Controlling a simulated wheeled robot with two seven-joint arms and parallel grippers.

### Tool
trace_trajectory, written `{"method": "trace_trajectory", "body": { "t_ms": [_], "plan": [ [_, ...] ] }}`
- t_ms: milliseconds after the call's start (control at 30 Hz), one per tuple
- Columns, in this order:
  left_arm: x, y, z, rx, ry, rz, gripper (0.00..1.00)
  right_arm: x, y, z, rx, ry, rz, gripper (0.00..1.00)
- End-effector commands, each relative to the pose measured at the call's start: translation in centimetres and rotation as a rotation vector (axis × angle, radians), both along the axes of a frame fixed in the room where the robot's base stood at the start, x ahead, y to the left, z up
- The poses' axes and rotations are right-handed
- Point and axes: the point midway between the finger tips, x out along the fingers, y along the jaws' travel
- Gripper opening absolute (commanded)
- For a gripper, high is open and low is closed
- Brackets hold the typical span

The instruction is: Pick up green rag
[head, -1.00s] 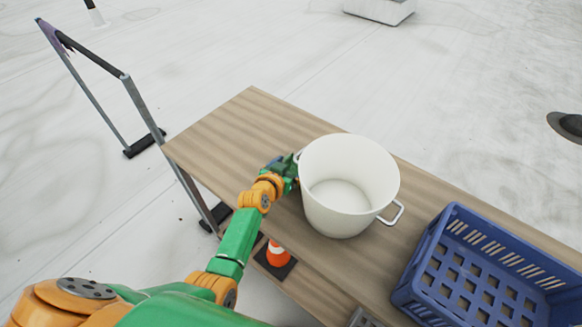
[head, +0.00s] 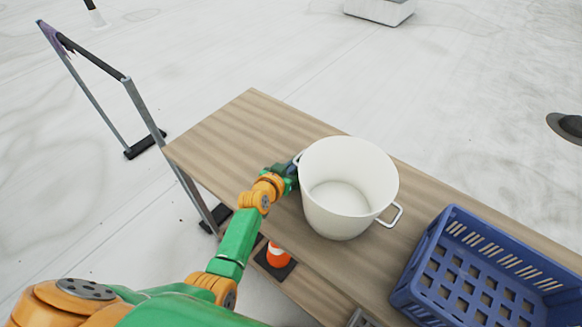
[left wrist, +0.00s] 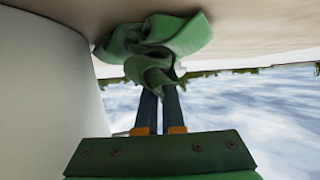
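The green rag (left wrist: 160,45) is crumpled and shows in the left wrist view at the fingertips of my left gripper (left wrist: 160,92). The two dark fingers are close together, with a lower fold of the rag pinched at their tips. The upper part of the rag is at the pale tabletop, which appears at the top of this view. In the head view my left gripper (head: 288,168) is at the left side of the white pot, and I cannot make out the rag there. My right gripper is not in view.
The white pot (head: 342,215) stands on the wooden table (head: 235,130), close beside my left gripper. A blue crate (head: 425,265) is at the right. An orange cone (head: 277,254) is below the table's front edge. The table's far left end is clear.

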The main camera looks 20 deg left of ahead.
Motion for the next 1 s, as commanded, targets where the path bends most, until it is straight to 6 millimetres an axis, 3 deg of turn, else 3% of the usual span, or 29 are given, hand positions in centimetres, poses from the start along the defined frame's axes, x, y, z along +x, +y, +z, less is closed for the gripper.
{"method": "trace_trajectory", "body": {
  "t_ms": [33,100,333,433,667,767,900,1000],
  "plan": [
    [0.0,0.0,2.1,0.002,-0.001,-0.001,0.0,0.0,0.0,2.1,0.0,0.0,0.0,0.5],
    [0.0,0.0,4.3,0.002,-0.001,-0.001,0.0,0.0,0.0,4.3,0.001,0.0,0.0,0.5],
    [0.0,0.0,10.8,0.001,-0.001,0.0,0.0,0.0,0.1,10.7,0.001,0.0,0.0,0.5],
    [0.0,0.0,11.9,0.0,0.0,0.0,0.0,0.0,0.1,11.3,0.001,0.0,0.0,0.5],
    [0.0,0.0,11.4,0.0,-0.001,0.0,0.0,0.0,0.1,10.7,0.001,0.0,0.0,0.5],
    [0.1,0.0,13.5,0.0,-0.008,0.0,0.0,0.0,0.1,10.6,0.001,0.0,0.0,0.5],
    [0.1,0.0,18.2,0.001,-0.009,0.001,0.0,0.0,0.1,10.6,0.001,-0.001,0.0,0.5],
    [0.0,0.0,20.0,0.001,-0.004,0.0,0.0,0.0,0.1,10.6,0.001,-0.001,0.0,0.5]
  ]
}}
